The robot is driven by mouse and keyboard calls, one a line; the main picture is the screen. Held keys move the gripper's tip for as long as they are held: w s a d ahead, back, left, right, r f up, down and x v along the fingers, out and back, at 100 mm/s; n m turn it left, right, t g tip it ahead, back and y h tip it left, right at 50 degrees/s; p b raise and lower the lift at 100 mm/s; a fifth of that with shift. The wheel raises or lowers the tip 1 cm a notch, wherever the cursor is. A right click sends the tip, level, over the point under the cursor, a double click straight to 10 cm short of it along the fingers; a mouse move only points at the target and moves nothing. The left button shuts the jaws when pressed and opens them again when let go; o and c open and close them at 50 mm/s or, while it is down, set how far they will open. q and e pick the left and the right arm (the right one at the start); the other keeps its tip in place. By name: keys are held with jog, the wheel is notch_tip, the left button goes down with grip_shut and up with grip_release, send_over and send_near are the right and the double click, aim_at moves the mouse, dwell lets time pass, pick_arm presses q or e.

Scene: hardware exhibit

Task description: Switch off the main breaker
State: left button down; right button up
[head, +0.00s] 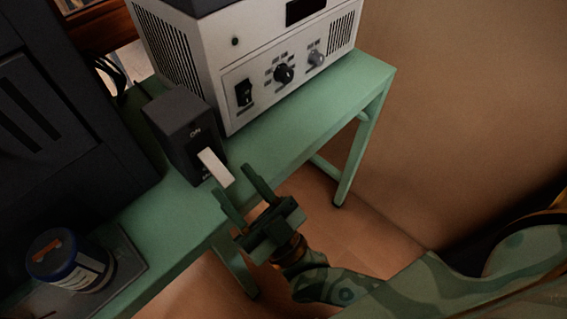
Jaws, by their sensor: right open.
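The main breaker (180,132) is a dark box with a white lever (215,167) on its front face. It stands on a green table (290,135) near the front edge. "ON" is printed above the lever; a label below it is partly hidden by the lever. The lever slants down and outward toward the lower end of the face. My right gripper (238,186) is open and empty, just in front of the lever's tip and a little to its lower right. I cannot tell whether a finger touches the lever. My left gripper is not in view.
A light grey instrument (235,60) with knobs and a black switch stands behind the breaker. A large dark cabinet (60,130) is at left. A blue-lidded jar (68,262) stands on a dark tray (128,262) at lower left. The floor right of the table is clear.

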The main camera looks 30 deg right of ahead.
jog(key=v, duration=1.2)
jog(key=shift+s+f+p, duration=0.25)
jog(key=shift+s+p, duration=0.05)
